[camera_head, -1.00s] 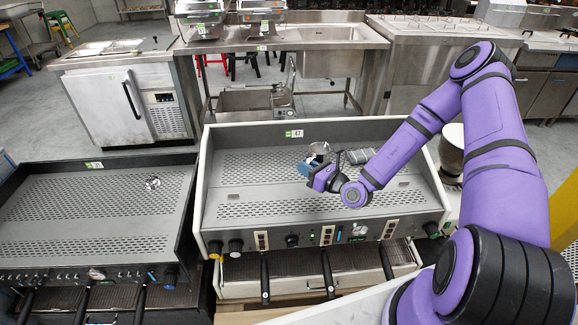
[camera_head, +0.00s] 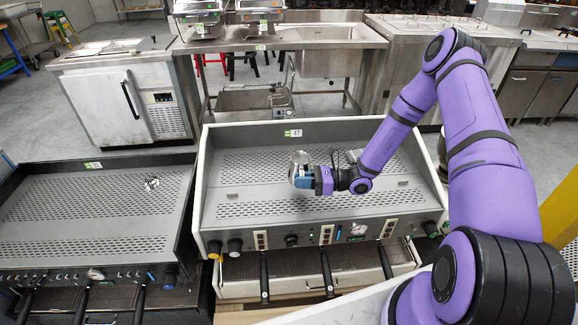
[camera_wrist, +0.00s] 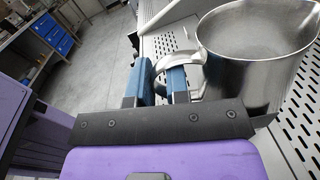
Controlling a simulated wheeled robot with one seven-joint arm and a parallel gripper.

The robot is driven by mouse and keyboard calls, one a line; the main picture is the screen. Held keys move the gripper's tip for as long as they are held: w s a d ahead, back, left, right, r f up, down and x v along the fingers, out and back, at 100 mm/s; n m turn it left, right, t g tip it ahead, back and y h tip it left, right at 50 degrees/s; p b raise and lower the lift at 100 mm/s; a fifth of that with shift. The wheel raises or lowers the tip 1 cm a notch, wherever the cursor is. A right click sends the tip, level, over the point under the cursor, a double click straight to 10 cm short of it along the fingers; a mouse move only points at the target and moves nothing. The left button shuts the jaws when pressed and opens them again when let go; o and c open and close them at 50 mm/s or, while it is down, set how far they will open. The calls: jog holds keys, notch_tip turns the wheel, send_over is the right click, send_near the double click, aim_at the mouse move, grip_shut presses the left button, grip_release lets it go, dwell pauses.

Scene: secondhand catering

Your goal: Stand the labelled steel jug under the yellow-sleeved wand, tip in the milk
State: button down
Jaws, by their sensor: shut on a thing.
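A steel jug (camera_head: 300,159) is held above the perforated top of the white-sided espresso machine (camera_head: 265,165). My gripper (camera_head: 303,178) is shut on it, with blue fingers at its side. In the wrist view the jug (camera_wrist: 258,62) has its curved handle (camera_wrist: 167,64) between the two blue fingers (camera_wrist: 160,84). The jug looks roughly upright. No label or milk can be made out. A small yellow bit (camera_head: 216,257) shows below the machine's left front knob; whether it is the wand's sleeve I cannot tell.
A second, darker machine (camera_head: 90,210) stands at left with a small shiny metal item (camera_head: 152,183) on top. Black handles (camera_head: 264,278) jut from the front of the white-sided machine. A dark object lies behind my forearm. A steel sink bench (camera_head: 330,38) stands behind.

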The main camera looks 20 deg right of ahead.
jog(key=w+f, duration=0.1)
jog(key=w, duration=0.3)
jog(key=w+f, duration=0.2)
jog(key=w, duration=0.2)
jog(key=w+f, duration=0.1)
jog(key=w, duration=0.4)
jog(key=shift+w+f, duration=0.1)
jog(key=shift+f, duration=0.25)
jog(key=shift+f, duration=0.15)
jog(key=c, duration=1.1)
grip_release()
